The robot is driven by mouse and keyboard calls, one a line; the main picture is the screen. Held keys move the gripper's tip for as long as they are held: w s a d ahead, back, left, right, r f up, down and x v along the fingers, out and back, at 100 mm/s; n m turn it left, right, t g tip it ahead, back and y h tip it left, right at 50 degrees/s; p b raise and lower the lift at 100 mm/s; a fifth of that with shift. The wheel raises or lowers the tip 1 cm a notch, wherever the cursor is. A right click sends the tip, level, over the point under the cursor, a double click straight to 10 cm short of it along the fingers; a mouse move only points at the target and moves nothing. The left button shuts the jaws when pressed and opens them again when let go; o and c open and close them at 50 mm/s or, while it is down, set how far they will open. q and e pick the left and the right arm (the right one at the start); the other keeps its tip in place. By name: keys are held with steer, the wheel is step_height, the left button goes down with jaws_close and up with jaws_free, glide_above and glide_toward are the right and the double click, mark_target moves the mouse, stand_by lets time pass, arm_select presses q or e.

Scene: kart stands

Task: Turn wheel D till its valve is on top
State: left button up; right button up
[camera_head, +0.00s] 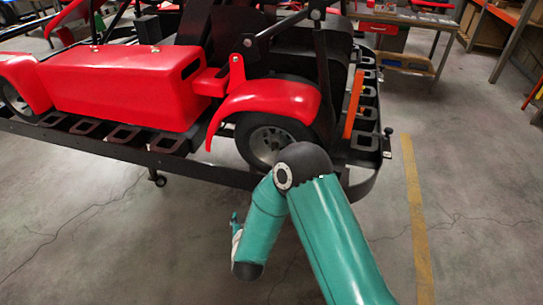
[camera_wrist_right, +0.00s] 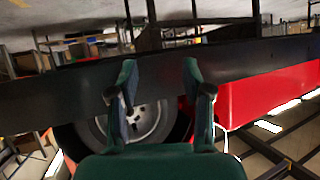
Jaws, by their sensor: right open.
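A kart wheel (camera_head: 270,140) with a black tyre and grey rim sits under the red fender, partly hidden behind my right arm and the stand's black rail. It also shows in the wrist view (camera_wrist_right: 150,122), behind and between my fingers. I see no letter on it and cannot make out its valve. My right gripper (camera_wrist_right: 162,88) has its two green fingers apart, with nothing between them. In the head view the right gripper (camera_head: 236,230) is small, low in front of the stand and partly hidden by my forearm. My left gripper is not in view.
The kart's red side pod (camera_head: 125,92) lies left of the wheel. The stand's black rail (camera_head: 95,146) runs along the kart's side; it crosses the wrist view (camera_wrist_right: 45,92) too. Another wheel (camera_head: 14,100) shows at far left. The front floor is clear.

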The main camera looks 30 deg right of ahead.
steer(key=d+r+m+h+b, duration=0.1)
steer(key=d+r+m+h, duration=0.35)
steer(key=r+h, duration=0.5)
steer(key=y+p, duration=0.1)
steer(key=p, duration=0.3)
glide_toward(278, 139)
steer(key=w+d+f, duration=0.2)
steer(key=w+d, duration=0.2)
steer(key=shift+w+d+r+n, duration=0.15)
steer(key=shift+w+d+n, duration=0.1)
steer(key=shift+d+n, duration=0.1)
jaws_close()
